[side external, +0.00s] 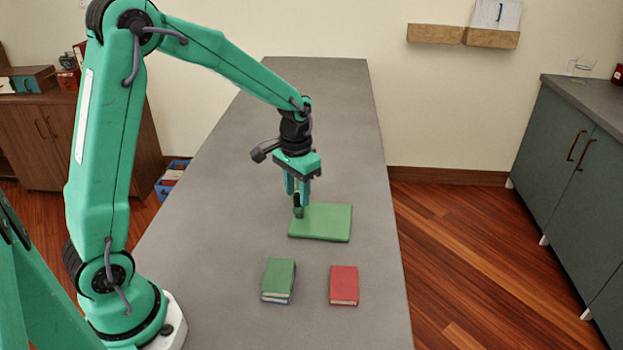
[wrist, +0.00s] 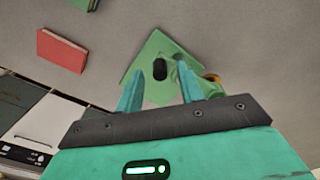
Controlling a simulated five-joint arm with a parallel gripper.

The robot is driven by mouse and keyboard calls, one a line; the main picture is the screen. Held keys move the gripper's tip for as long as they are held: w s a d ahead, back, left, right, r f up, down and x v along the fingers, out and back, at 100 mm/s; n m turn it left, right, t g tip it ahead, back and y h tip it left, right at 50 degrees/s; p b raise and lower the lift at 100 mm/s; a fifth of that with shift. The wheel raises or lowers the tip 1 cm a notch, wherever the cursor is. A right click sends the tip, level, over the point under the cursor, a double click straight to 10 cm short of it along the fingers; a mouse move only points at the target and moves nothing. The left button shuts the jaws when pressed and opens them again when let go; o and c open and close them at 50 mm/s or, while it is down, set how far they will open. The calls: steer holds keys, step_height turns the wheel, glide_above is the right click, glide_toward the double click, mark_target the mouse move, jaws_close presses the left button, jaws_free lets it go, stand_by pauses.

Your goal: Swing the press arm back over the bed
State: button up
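The press has a flat green bed (side external: 329,223) on the grey table, and the bed also shows in the wrist view (wrist: 149,50). A dark upright knob (wrist: 160,69) shows between my fingertips and in front of the bed. A green piece with a brass-coloured part (wrist: 212,78), perhaps the press arm and its pivot, shows beside my right finger. My gripper (side external: 297,198) points down at the bed's left edge. In the wrist view its fingers (wrist: 158,72) are apart, with gaps either side of the knob. Most of the press arm is hidden behind my fingers.
A green book (side external: 278,279) and a red book (side external: 343,285) lie on the table (side external: 330,110) nearer the side camera. The red book also shows in the wrist view (wrist: 62,50). The table behind the bed is clear. Cabinets (side external: 572,170) stand across the floor at right.

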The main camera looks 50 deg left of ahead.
steer(key=shift+f, duration=0.8)
jaws_close()
steer(key=shift+s+a+m, duration=0.1)
steer(key=shift+m, duration=0.2)
steer(key=a+m, duration=0.2)
steer(key=m, duration=0.4)
steer(key=a+m, duration=0.1)
steer(key=m, duration=0.5)
steer(key=a+m, duration=0.2)
steer(key=m, duration=0.4)
steer(key=shift+w+a, duration=0.2)
steer(key=shift+a, duration=0.15)
steer(key=shift+r+m, duration=0.1)
steer(key=shift+m, duration=0.2)
